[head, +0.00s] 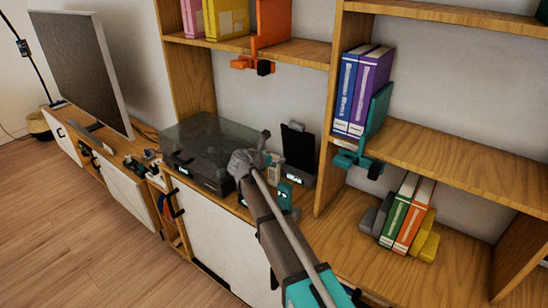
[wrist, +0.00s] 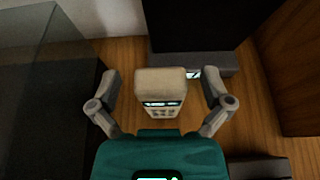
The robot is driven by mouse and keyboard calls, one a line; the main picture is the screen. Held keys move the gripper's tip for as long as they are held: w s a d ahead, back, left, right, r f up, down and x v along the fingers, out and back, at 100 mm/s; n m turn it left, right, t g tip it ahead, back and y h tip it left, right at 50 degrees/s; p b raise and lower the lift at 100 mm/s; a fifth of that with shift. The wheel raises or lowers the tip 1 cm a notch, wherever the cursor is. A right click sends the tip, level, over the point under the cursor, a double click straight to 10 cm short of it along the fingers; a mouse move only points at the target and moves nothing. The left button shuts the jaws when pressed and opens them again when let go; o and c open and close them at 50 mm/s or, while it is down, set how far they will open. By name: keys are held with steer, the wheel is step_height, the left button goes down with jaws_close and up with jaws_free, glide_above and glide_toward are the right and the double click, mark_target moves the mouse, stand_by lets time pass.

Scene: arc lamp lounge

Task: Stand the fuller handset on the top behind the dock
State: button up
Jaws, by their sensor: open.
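A cream handset (head: 276,162) stands upright on the wooden top. In the wrist view the handset (wrist: 160,88) shows a lit display and keys, and it is between my gripper's two spread fingers (wrist: 160,102). The fingers look apart from its sides. In the head view my gripper (head: 256,152) is just left of it. A teal handset-like unit (head: 284,191) with a lit screen stands nearer the camera. Behind the cream handset is a dark upright panel on a grey base (wrist: 222,63) with a small lit display. I cannot tell whether this is the dock, and the charge levels are too small to read.
A turntable-like box with a clear cover (head: 205,140) stands close on the left. A shelf upright (head: 328,165) bounds the right. Purple and blue binders (head: 368,95) stand on the shelf to the right, green and orange ones (head: 408,215) below. A dark object (wrist: 260,166) lies low right.

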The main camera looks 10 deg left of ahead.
steer(key=shift+r, duration=0.15)
steer(key=p+v, duration=0.4)
steer(key=v, duration=0.8)
steer(key=shift+p, duration=0.3)
